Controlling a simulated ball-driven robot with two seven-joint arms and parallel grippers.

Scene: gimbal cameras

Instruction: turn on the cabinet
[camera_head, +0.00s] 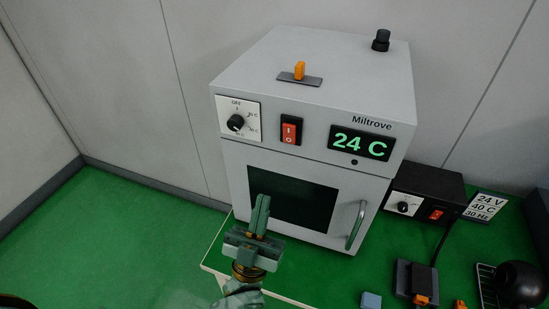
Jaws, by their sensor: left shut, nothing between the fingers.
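The cabinet (232,165) is a light grey box labelled Miltrove, standing on a green surface against the wall. Its upper front panel carries a dial (236,123), a red rocker switch (291,130) and a lit display (361,143) reading 24 C. The door below has a dark window (292,200) and a curved handle (356,226) at its right, and looks closed. My left gripper (263,203) is shut and empty, pointing up in front of the lower door, below the switch. It covers the window's lower left part. My right gripper is not in view.
A black box (427,195) with a dial and red switch stands right of the cabinet, beside a sign (485,206). A small blue block (371,300), a cabled plug and a dark ball (519,283) lie at front right.

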